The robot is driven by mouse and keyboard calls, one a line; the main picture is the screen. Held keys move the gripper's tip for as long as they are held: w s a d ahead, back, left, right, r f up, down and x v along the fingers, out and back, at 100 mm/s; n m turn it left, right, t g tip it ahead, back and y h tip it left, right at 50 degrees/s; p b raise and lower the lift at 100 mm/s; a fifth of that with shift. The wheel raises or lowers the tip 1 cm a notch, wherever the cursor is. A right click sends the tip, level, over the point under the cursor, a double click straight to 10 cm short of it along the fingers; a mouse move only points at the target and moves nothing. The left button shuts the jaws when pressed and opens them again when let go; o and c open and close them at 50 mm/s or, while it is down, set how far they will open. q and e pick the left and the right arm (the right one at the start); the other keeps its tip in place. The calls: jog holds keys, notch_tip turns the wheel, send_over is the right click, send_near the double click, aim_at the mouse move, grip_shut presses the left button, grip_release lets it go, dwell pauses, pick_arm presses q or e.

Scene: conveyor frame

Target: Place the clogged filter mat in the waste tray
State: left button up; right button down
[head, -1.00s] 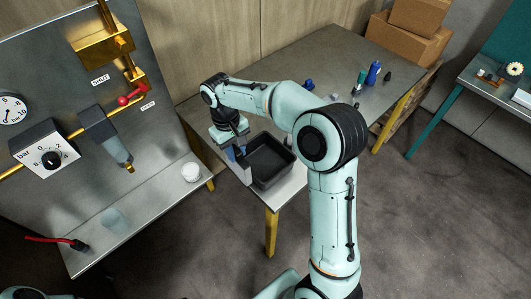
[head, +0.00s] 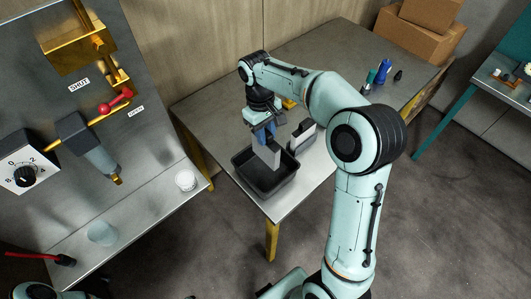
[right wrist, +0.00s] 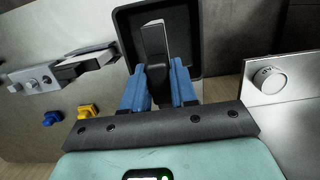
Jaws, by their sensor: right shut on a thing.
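The clogged filter mat (head: 268,154) is a thin, light grey slab. It hangs upright from my right gripper (head: 264,137), whose blue fingers are shut on its upper end. The black, open waste tray (head: 285,191) stands on the table below, and the mat is over its inside. In the right wrist view the mat (right wrist: 154,40) sticks out past the right gripper (right wrist: 158,78), with the tray (right wrist: 124,32) behind it. I cannot tell whether its lower end touches the tray floor. My left gripper is not in view.
A grey-white housing with a dark slot (head: 303,137) stands close behind the tray. Blue and green bottles (head: 384,71) stand at the table's far end. The table's front edge is close to the tray.

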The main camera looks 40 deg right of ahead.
aim_at(265, 151)
notch_tip(265, 151, down, 3)
jog(key=shift+w+f, duration=0.1)
jog(key=shift+w, duration=0.05)
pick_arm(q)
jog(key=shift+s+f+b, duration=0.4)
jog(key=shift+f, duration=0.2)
pick_arm(e)
jog(key=shift+f, duration=2.9)
jog(key=c, duration=0.9)
grip_release()
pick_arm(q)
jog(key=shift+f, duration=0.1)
pick_arm(e)
jog(key=r, duration=0.4)
jog(key=w+r+p, duration=0.1)
jog(key=r, duration=0.3)
jog(key=w+r+p, duration=0.1)
jog(key=r, duration=0.3)
jog(key=shift+a+r, duration=0.1)
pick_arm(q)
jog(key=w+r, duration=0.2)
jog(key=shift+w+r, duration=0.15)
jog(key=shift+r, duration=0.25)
pick_arm(e)
jog(key=shift+s, duration=0.1)
